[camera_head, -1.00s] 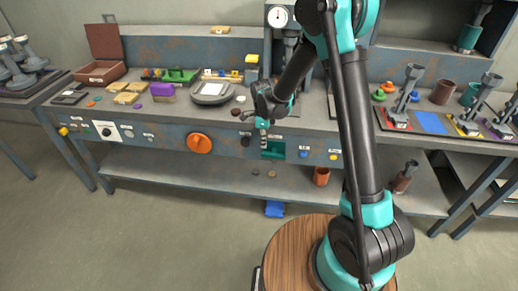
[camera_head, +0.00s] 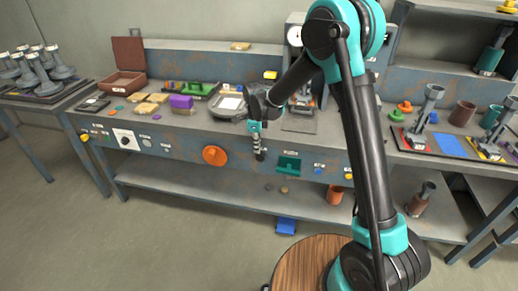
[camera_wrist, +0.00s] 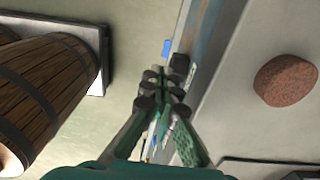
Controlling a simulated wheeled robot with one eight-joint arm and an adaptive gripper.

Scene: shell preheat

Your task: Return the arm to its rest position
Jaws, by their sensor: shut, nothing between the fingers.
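My arm reaches up from the lower right and bends down towards the front of the workbench (camera_head: 180,135). My gripper (camera_head: 259,154) hangs pointing down in front of the bench's front panel, left of a teal slot (camera_head: 289,166) and right of an orange round knob (camera_head: 215,155). In the wrist view my gripper (camera_wrist: 162,78) has its fingers close together, with nothing between them. I cannot tell the exact gap between the fingers and the bench edge.
A reddish-brown puck (camera_wrist: 287,80) lies on the bench top. A tray with metal-handled tools (camera_head: 446,145) is at the right. A blue object (camera_head: 286,226) lies on the clear floor.

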